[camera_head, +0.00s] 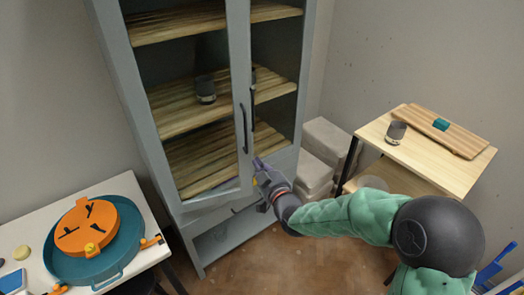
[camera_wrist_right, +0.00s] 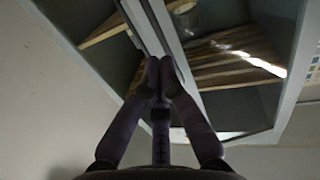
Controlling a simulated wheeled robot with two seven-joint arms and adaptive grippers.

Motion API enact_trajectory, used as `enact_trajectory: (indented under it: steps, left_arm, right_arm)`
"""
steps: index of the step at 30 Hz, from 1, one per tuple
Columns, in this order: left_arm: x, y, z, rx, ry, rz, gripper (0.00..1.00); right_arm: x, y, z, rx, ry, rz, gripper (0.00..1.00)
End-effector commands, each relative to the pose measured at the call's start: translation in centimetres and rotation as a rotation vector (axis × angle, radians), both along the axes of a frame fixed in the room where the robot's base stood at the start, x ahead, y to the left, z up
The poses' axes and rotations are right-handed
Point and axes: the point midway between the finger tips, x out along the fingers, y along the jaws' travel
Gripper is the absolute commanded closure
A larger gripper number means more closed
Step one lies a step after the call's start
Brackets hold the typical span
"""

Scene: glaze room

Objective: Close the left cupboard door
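The grey cupboard (camera_head: 148,135) stands against the back wall, with wooden shelves showing inside. Its left door (camera_head: 236,60) has a dark upright handle (camera_head: 243,128) and looks slightly ajar; the exact gap is hard to tell. A second dark handle (camera_head: 252,88) shows just to its right. My right gripper (camera_head: 258,165) is at the lower part of the left door's free edge, below the handle. In the right wrist view its fingertips (camera_wrist_right: 159,64) meet in front of the door frame (camera_wrist_right: 165,35), with nothing visibly held; contact with the door cannot be told. My left gripper is out of view.
A dark cup (camera_head: 205,90) stands on the middle shelf. A white table (camera_head: 140,200) at left holds a teal tray (camera_head: 65,262) with an orange disc. A wooden table (camera_head: 440,178) at right holds a cup and board. Pale boxes (camera_head: 325,140) sit beside the cupboard.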

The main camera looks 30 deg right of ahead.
Motion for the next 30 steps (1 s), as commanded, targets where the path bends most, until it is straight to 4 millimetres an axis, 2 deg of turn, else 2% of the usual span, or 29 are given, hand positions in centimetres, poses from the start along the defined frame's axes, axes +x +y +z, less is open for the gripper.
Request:
enact_trajectory:
  steps: [1,5,10,30]
  left_arm:
    - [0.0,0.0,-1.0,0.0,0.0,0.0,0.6]
    - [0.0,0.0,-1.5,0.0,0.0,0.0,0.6]
    - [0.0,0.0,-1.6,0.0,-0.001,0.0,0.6]
    - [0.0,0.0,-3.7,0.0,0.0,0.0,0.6]
  right_arm:
    - [-0.4,-0.3,-0.7,0.045,-0.025,-0.029,1.0]
    - [-1.0,-0.9,-0.8,0.111,-0.062,-0.075,1.0]
    - [-0.1,-1.3,-0.8,0.124,-0.068,-0.085,1.0]
    - [10.8,-3.7,-0.9,0.121,-0.065,-0.082,1.0]
